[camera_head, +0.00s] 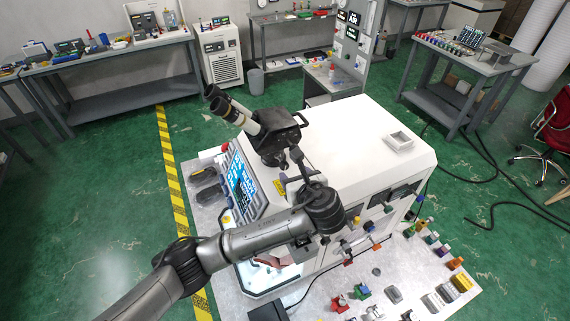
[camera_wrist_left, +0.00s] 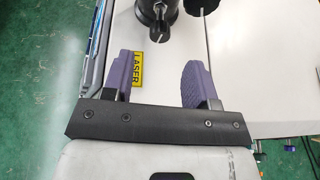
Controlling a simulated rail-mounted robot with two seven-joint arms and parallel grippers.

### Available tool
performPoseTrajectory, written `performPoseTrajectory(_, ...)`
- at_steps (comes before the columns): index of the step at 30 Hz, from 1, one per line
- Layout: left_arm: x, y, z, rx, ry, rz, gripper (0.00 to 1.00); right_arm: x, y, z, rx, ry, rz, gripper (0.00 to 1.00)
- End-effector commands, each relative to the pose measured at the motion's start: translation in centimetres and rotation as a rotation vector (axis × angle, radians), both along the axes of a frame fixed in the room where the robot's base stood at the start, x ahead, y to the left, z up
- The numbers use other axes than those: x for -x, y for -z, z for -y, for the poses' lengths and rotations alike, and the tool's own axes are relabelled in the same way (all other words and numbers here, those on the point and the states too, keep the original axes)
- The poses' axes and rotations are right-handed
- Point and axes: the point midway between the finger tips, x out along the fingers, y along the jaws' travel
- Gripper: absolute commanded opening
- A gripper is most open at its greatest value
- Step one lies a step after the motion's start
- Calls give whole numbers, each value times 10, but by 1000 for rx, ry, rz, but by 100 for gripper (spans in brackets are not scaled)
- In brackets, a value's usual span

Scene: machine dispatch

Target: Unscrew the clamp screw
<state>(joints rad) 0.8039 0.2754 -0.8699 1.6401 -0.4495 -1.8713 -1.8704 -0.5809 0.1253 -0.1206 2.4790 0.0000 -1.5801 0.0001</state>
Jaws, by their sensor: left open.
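My left gripper (camera_wrist_left: 160,68) shows its two purple fingers spread apart with nothing between them in the left wrist view. A yellow LASER label (camera_wrist_left: 138,68) on the white machine shows beyond and between the fingers. A black cylindrical part (camera_wrist_left: 154,12) and a black knob (camera_wrist_left: 207,4) with a thin metal pin stand ahead of the fingertips at the top edge, apart from them. I cannot tell for certain which is the clamp screw. In the head view, the black eyepiece head (camera_head: 270,137) stands on the machine, just beyond my left wrist, which partly hides the gripper.
The white machine (camera_head: 350,140) has a blue-lit screen (camera_head: 241,182) on its left side and a small white tray (camera_head: 399,140) on top. Coloured fittings (camera_head: 362,291) lie on the grey bench in front. Side tables (camera_head: 478,60) stand farther back.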

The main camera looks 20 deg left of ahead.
Motion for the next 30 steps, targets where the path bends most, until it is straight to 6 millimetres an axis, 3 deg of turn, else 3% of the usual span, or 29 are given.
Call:
performPoseTrajectory(12,-40,22,-42,0,-1,0,53,0,-18,0,0,1,1,43)
performPoseTrajectory(29,-49,29,-52,1,-1,2,53,0,-21,-2,-9,7,2,43)
performPoseTrajectory(30,-49,29,-52,1,-1,2,49,0,-21,-2,-9,7,2,43)
